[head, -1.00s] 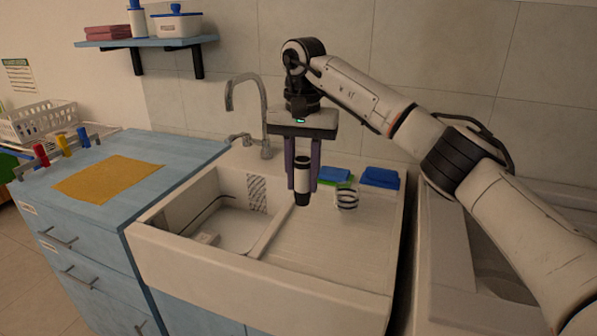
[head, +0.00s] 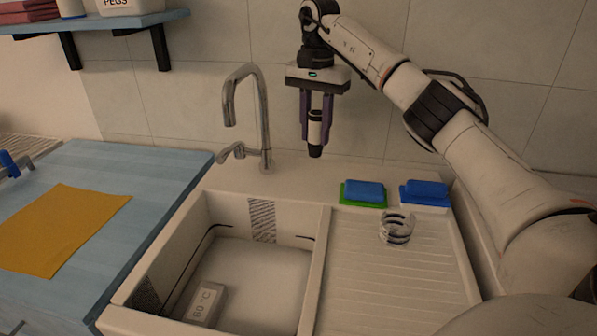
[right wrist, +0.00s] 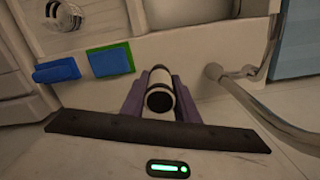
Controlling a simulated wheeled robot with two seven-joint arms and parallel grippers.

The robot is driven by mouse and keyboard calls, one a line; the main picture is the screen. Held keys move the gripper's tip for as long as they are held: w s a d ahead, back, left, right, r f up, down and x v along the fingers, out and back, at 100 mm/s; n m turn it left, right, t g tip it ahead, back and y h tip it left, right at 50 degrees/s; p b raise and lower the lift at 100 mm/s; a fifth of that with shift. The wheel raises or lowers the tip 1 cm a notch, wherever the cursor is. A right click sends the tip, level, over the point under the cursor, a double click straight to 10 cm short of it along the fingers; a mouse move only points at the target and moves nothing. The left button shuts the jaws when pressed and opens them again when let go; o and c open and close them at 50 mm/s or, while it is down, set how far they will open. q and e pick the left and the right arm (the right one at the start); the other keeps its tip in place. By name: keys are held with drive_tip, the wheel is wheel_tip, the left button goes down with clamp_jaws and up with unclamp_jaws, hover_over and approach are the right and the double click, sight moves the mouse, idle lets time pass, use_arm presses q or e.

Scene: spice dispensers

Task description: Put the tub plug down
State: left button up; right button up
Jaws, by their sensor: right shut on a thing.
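My right gripper (head: 316,138) points down and is shut on the tub plug (head: 315,132), a small upright cylinder with white and black bands. In the head view it hangs in front of the tiled wall, right of the tap and above the sink's back ledge. In the right wrist view, the plug (right wrist: 160,98) shows its dark round end between the purple fingers of the gripper (right wrist: 158,88). The sink basin (head: 318,262) lies in front and to the left, with a block marked 90 °C (head: 206,303) inside. My left gripper is not in view.
The curved tap (head: 263,115) stands close to the left of the gripper. The front drainboard is clear.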

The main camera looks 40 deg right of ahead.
sight(318, 113)
drive_tip(key=f, duration=0.4)
drive_tip(key=shift+s+f, duration=0.35)
drive_tip(key=shift+s, duration=0.05)
drive_tip(key=shift+w+f, duration=0.1)
drive_tip(key=shift+f, duration=2.05)
drive_tip(key=shift+f, duration=0.1)
drive_tip(key=o, duration=1)
wheel_tip(318, 113, up, 12)
drive_tip(key=shift+r+p, duration=0.1)
drive_tip(key=shift+p, duration=0.2)
